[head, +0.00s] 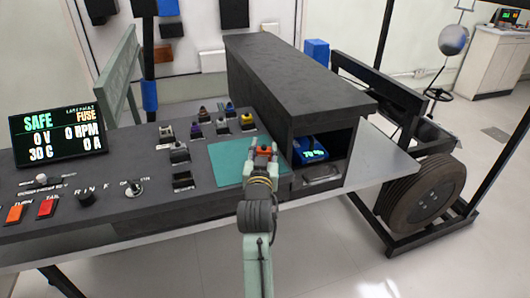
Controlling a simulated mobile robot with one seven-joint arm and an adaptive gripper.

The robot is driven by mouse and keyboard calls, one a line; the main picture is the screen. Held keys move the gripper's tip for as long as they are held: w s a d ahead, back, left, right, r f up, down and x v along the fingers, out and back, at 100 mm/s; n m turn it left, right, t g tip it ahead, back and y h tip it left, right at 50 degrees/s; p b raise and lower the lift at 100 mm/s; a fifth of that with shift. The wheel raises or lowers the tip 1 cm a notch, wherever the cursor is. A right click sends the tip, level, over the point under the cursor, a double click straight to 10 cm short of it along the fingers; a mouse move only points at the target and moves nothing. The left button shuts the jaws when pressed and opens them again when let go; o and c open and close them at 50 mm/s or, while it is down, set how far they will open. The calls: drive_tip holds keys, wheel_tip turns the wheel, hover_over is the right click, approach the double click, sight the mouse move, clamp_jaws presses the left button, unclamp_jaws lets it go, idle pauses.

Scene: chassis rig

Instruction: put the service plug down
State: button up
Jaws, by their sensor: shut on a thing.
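My gripper (263,154) is over the right part of a teal mat (226,164) on the dark bench, with the arm reaching in from the bottom of the view. It is shut on a small orange piece, which looks like the service plug (264,149). Only the top of the plug shows between the fingers. The gripper and wrist hide the rest of it and part of the mat. I cannot tell whether the plug touches the mat or is held above it.
Right of the mat stands a long dark box (290,75) with an open front bay holding a blue-lit device (311,149). Several small parts and holders (195,130) stand behind and left of the mat. A display reading SAFE (58,133) and switches are at left. The mat's left part is clear.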

drive_tip(key=shift+s+r, duration=0.1)
drive_tip(key=shift+f, duration=0.2)
drive_tip(key=o, duration=0.8)
drive_tip(key=shift+c, duration=0.2)
drive_tip(key=o, duration=0.4)
